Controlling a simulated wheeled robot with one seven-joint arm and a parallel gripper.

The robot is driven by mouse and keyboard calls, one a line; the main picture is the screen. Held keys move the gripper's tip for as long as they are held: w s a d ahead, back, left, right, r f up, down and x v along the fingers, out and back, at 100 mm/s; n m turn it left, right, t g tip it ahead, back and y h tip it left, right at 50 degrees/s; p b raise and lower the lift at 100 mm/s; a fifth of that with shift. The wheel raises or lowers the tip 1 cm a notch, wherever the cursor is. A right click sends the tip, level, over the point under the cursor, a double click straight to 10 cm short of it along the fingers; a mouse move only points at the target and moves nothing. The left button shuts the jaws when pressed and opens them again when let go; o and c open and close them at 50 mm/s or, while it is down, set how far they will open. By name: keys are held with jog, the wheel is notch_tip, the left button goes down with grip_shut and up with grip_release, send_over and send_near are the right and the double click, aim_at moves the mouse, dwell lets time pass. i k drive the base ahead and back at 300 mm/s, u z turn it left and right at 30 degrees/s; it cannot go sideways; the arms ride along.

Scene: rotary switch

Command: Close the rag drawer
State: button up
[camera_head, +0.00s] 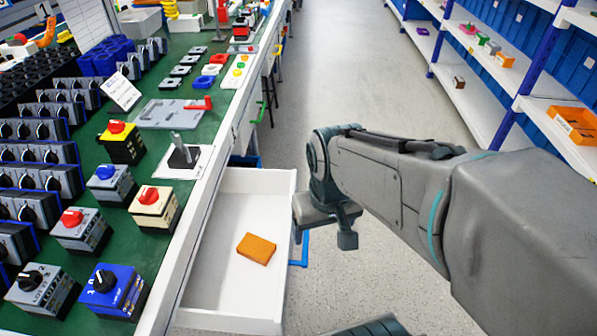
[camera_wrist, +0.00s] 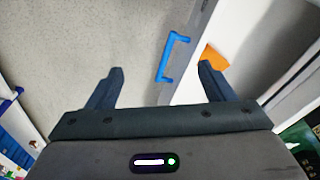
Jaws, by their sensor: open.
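The rag drawer (camera_head: 212,285) is white and pulled out from under the green workbench. An orange block-like rag (camera_head: 257,248) lies on its floor. The drawer's blue handle (camera_head: 305,250) is on its outer front, facing the aisle. My gripper (camera_head: 325,230) is beside the drawer front, above the handle's far end. In the wrist view, my gripper (camera_wrist: 161,70) is open and empty, and the blue handle (camera_wrist: 168,57) shows beyond the gap between the fingers. The orange rag (camera_wrist: 214,58) is partly hidden behind the right finger. No contact with the drawer can be made out.
The green workbench (camera_head: 118,205) on the left carries several rotary switches and small parts. Shelves (camera_head: 470,100) with boxes stand at the right. The grey floor (camera_head: 340,75) between bench and shelves is clear. A green handle (camera_head: 261,112) shows further along the bench.

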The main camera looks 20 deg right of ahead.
aim_at(225, 290)
jog(key=u, duration=0.55)
jog(key=k, duration=1.25)
jog(key=z, duration=0.15)
jog(key=i, duration=0.85)
jog(key=k, duration=0.45)
jog(key=z, duration=0.45)
jog(key=i, duration=0.45)
jog(key=u, duration=0.05)
